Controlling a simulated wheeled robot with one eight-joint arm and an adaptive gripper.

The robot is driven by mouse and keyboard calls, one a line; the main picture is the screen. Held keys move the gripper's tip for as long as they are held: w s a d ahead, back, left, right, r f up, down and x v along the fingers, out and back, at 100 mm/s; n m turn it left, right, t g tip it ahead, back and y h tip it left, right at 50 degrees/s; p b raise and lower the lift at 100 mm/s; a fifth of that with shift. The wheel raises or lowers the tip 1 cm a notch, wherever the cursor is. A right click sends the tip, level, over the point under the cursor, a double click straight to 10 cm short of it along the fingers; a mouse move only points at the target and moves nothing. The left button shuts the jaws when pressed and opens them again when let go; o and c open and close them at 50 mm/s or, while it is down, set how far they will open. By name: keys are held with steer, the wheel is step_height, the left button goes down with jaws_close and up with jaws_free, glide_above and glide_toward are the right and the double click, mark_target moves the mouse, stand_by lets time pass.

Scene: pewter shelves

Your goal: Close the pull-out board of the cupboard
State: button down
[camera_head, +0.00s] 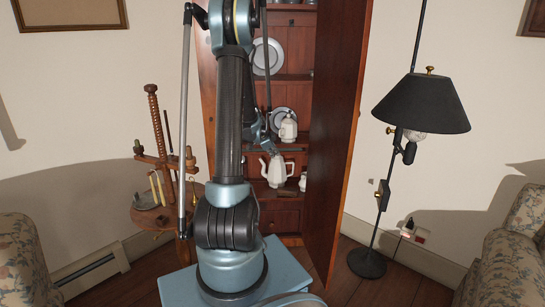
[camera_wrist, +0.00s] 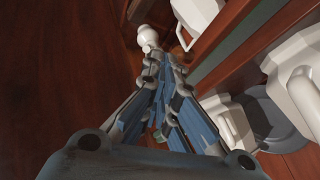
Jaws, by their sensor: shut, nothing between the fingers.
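The wooden cupboard (camera_head: 292,217) stands behind my arm in the head view, its tall door (camera_head: 336,130) swung open at the right. A thin board with a grey-green edge (camera_head: 292,150) crosses it at mid height, apparently the pull-out board. In the wrist view, a similar grey-green strip (camera_wrist: 222,47) runs diagonally at the right. How far the board is out I cannot tell. My gripper (camera_wrist: 158,68) is shut and empty, left of this strip. In the head view it is partly hidden around the board's left part. A white rounded knob-like thing (camera_wrist: 148,38) shows just beyond the fingertips.
A white pot (camera_head: 276,171) stands below the board and another (camera_head: 288,128) above it. Pewter plates (camera_head: 273,56) stand on the shelves. A wooden candle stand (camera_head: 155,160) is at left, a black floor lamp (camera_head: 420,103) at right.

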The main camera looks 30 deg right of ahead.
steer(key=shift+w+d, duration=0.15)
steer(key=shift+w, duration=0.1)
steer(key=shift+w, duration=0.1)
steer(key=w, duration=0.1)
steer(key=w+d, duration=0.2)
steer(key=w, duration=0.1)
steer(key=shift+d, duration=0.1)
stand_by(0.4)
steer(key=s+a+r, duration=0.6)
steer(key=a+r, duration=0.1)
steer(key=r, duration=0.1)
steer(key=shift+a, duration=0.15)
stand_by(0.4)
